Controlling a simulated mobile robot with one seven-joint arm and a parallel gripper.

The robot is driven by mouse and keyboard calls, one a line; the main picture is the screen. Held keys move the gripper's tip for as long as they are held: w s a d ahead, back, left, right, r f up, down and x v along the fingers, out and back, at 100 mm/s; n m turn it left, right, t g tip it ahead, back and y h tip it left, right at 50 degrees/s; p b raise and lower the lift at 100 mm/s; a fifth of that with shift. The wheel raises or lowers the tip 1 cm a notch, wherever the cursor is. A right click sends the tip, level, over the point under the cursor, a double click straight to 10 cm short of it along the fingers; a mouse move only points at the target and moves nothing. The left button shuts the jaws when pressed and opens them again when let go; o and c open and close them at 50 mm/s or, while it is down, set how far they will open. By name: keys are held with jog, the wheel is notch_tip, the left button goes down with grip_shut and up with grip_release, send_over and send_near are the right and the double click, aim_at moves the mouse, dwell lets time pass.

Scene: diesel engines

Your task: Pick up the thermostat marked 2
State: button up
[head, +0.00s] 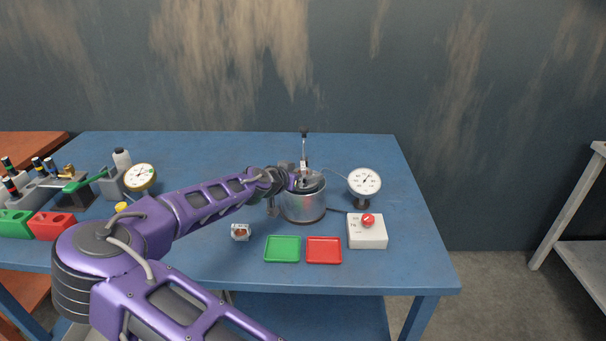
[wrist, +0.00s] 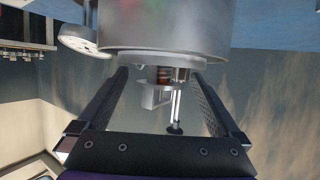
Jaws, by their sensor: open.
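A metal pot (head: 304,206) stands on the blue table with an upright rod (head: 304,143) above it. In the wrist view, which looks upside down, a copper-coloured part that may be a thermostat (wrist: 160,75) shows at the rim of the pot (wrist: 165,30), beside a pale tag or bracket (wrist: 154,98). My gripper (head: 291,180) is at the pot's top. Its fingers (wrist: 160,73) are open, one on each side of this part, with nothing visibly held. Another small metal and reddish part (head: 240,232) lies on the table. I cannot read a 2 on either part.
A green tray (head: 282,249) and a red tray (head: 323,250) lie in front of the pot. A dial gauge (head: 364,182) and a white box with a red button (head: 367,233) stand to its right. The table's right end is clear.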

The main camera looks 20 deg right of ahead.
jog(key=c, duration=1.5)
jog(key=shift+r, duration=0.1)
